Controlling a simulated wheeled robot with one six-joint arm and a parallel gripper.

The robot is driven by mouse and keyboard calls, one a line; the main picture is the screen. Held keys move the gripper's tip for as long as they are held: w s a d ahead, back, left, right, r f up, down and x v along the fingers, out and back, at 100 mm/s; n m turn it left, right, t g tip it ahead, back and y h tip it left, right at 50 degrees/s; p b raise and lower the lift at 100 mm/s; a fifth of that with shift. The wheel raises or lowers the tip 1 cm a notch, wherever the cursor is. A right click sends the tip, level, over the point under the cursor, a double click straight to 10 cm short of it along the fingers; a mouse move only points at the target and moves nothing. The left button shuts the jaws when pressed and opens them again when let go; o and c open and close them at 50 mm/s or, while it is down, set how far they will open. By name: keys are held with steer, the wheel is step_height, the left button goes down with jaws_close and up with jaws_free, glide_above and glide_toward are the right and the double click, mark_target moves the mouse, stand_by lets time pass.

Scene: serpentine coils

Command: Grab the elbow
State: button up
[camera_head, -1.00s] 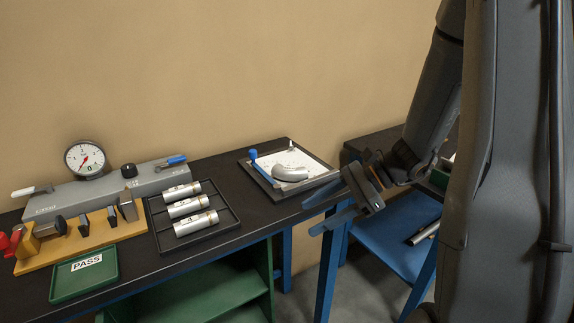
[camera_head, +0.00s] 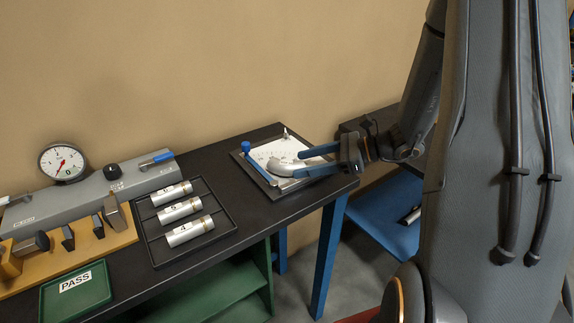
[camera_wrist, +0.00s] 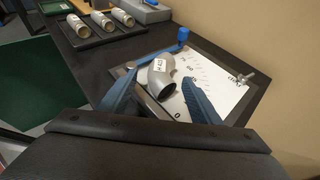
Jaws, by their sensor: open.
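The elbow (camera_wrist: 160,77) is a short, bent grey metal pipe with a small white label and a dark open end. It lies on the white marked sheet of a flat board (camera_wrist: 224,90). Contact cannot be told.
A blue-knobbed lever (camera_head: 247,147) stands at the board's left side, and a small metal post (camera_head: 285,133) at its back. A black rack (camera_head: 186,221) of labelled cylinders, a green PASS tray (camera_head: 77,291) and a dial gauge (camera_head: 62,161) are further left. The bench is clear between rack and board.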

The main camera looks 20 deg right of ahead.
mark_target(299, 164)
steer(key=p+x, duration=0.1)
steer(key=x, duration=0.3)
steer(key=shift+w+a+p, duration=0.1)
steer(key=shift+p, duration=0.25)
steer(key=shift+f, duration=0.1)
steer(key=c, duration=1.2)
